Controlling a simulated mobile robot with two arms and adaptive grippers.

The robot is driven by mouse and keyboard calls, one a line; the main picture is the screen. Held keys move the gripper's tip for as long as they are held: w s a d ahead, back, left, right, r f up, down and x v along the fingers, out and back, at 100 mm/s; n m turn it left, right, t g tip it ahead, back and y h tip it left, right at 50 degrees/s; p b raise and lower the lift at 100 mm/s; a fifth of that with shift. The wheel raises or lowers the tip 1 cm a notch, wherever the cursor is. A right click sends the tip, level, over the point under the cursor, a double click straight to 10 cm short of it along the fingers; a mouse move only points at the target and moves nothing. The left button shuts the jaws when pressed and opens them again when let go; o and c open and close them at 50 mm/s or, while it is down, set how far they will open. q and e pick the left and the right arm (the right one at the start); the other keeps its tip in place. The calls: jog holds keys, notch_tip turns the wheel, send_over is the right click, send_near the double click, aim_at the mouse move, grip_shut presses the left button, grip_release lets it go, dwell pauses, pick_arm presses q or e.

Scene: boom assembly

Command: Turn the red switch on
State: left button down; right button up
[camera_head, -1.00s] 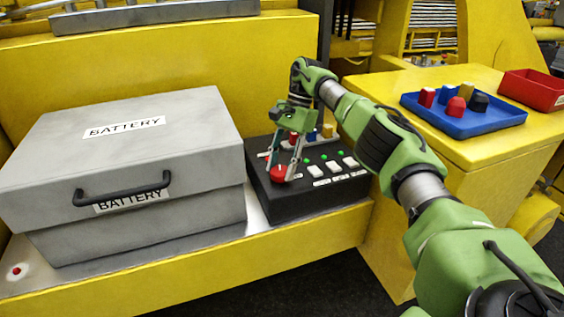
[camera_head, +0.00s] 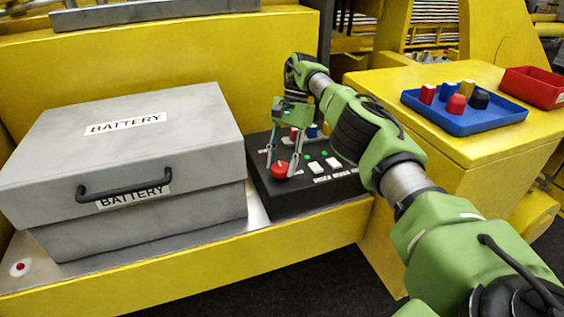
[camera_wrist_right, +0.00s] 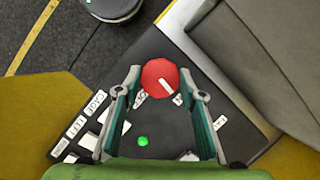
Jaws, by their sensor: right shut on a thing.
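The red switch (camera_head: 281,170) is a round knob at the front left corner of the black control box (camera_head: 300,202). In the right wrist view the knob (camera_wrist_right: 160,77) shows a short white mark slanting down to the right. My right gripper (camera_head: 280,168) points down over the box, with one fingertip on each side of the knob. It is shut on the knob, and its fingers also show in the wrist view (camera_wrist_right: 161,82). My left gripper is not in view.
The grey battery case (camera_head: 125,165) stands left of the control box. White buttons (camera_head: 317,167) and green lights sit right of the knob. A blue tray (camera_head: 470,122) with several coloured parts and a red bin (camera_head: 535,88) are on the yellow surface at right.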

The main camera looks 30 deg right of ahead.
jog(key=o, duration=1.1)
jog(key=shift+f+m, duration=0.1)
jog(key=shift+m, duration=0.3)
